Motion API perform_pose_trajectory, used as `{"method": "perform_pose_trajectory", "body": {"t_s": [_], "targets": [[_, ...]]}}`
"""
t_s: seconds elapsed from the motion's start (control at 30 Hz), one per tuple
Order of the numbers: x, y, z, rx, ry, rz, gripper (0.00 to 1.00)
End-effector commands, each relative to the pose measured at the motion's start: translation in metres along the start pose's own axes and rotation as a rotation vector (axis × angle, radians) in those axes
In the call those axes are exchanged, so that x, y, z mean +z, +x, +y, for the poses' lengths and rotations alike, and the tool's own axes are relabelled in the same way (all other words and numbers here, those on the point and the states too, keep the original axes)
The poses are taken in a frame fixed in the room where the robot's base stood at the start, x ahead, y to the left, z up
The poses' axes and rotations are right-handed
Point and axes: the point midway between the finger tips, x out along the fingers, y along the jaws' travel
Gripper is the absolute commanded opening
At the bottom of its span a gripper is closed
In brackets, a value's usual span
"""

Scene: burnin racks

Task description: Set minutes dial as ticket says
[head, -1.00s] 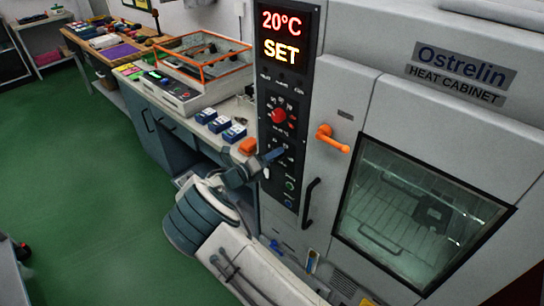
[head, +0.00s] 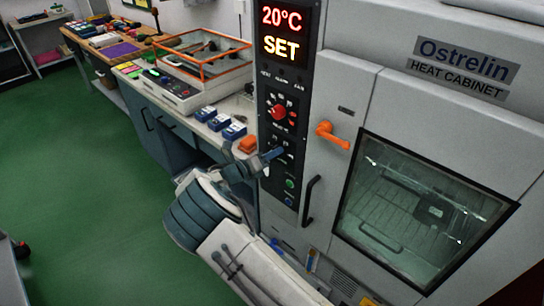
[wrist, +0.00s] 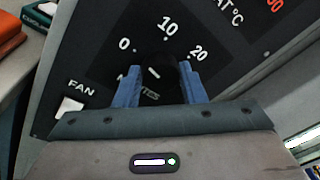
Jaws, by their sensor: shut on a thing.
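The minutes dial (wrist: 155,74) is a dark knob with a short white mark, between my fingers in the wrist view. Its printed scale reads 0, 10 and 20 around its far side; the word below it is partly covered. My gripper (wrist: 158,84) has its blue fingers closed on the dial's two sides. In the head view my gripper (head: 271,157) is at the black control panel (head: 265,110), below the red knob (head: 279,112), and covers the dial. I cannot make out a ticket with readable text.
The heat cabinet (head: 365,90) has an orange handle (head: 332,135) and a glass window right of the panel. Its display (head: 284,32) reads 20°C SET. A white FAN switch (wrist: 70,106) is close by my gripper. Blue boxes (head: 220,122) and an orange block (head: 248,145) sit on the left bench.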

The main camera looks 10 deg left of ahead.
Motion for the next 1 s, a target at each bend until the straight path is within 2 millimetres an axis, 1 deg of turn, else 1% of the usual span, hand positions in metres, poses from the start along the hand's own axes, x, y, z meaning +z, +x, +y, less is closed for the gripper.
{"method": "perform_pose_trajectory", "body": {"t_s": [1.0], "targets": [[-0.0036, 0.0000, -0.0006, 0.104, 0.954, 0.069, 0.14]]}}
